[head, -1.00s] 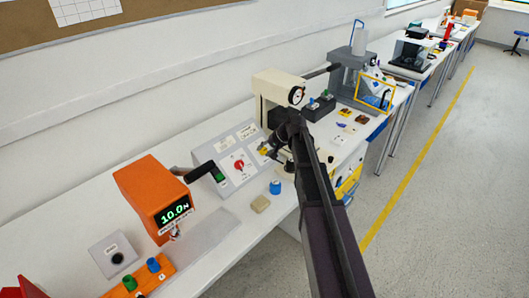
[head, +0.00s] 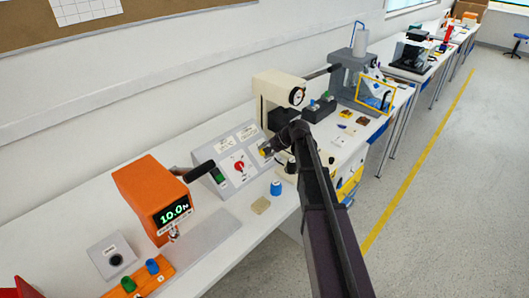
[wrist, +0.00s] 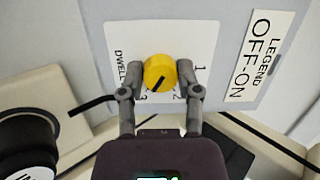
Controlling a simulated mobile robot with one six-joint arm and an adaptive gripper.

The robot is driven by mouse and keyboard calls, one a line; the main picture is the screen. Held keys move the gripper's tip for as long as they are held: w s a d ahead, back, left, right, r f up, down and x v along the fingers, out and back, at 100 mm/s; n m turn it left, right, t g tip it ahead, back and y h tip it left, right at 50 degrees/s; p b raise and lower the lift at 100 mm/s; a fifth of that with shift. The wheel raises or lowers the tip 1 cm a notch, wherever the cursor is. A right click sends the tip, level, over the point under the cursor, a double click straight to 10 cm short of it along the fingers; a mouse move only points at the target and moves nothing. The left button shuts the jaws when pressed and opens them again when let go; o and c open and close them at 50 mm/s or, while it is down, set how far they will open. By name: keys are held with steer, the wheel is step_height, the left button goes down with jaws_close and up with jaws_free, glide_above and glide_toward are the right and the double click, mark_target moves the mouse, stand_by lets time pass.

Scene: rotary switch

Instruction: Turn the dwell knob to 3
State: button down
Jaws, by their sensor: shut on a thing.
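The dwell knob is a round yellow knob (wrist: 159,72) with a black pointer line, on a light panel plate beside the word DWELL. In the wrist view, numbers 1, 2 and 3 stand around it, with 3 at the lower left and 2 at the lower right. The pointer line slants down and left, toward the 3. My gripper (wrist: 160,74) is shut on the knob, one finger on each side. In the head view, my gripper (head: 269,151) is at the right part of the sloped grey control panel (head: 222,160), and the knob is mostly hidden there.
A red rotary knob (head: 239,166) sits left of my gripper on the same panel. A cream press with a dial (head: 272,92) stands close behind. An orange box reading 10.0 (head: 150,190) stands to the left. A blue-capped item (head: 276,188) and a beige block (head: 260,205) lie in front.

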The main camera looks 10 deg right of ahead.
steer(key=shift+s+f, duration=0.1)
steer(key=shift+s, duration=0.1)
steer(key=shift+c, duration=1.5)
jaws_free()
steer(key=shift+w, duration=0.1)
steer(key=s+n+h+p, duration=0.1)
steer(key=s, duration=0.3)
steer(key=s+a+r+n+g+h+p, duration=0.1)
steer(key=s+n+p, duration=0.1)
steer(key=s, duration=0.2)
steer(key=s+r+n+g+h+p, duration=0.1)
steer(key=s+p, duration=0.1)
steer(key=s, duration=0.3)
steer(key=shift+a+n, duration=0.35)
steer(key=shift+n, duration=0.05)
steer(key=s+r+n+g+h+p, duration=0.1)
steer(key=s+n+h+p, duration=0.1)
steer(key=s, duration=0.5)
steer(key=s+d+r+n+g+h+p, duration=0.1)
steer(key=s+n+g+h+p, duration=0.1)
steer(key=s, duration=0.6)
steer(key=shift+s+r+n, duration=0.15)
steer(key=shift+s+n, duration=0.05)
steer(key=shift+n, duration=0.1)
steer(key=shift+d, duration=0.1)
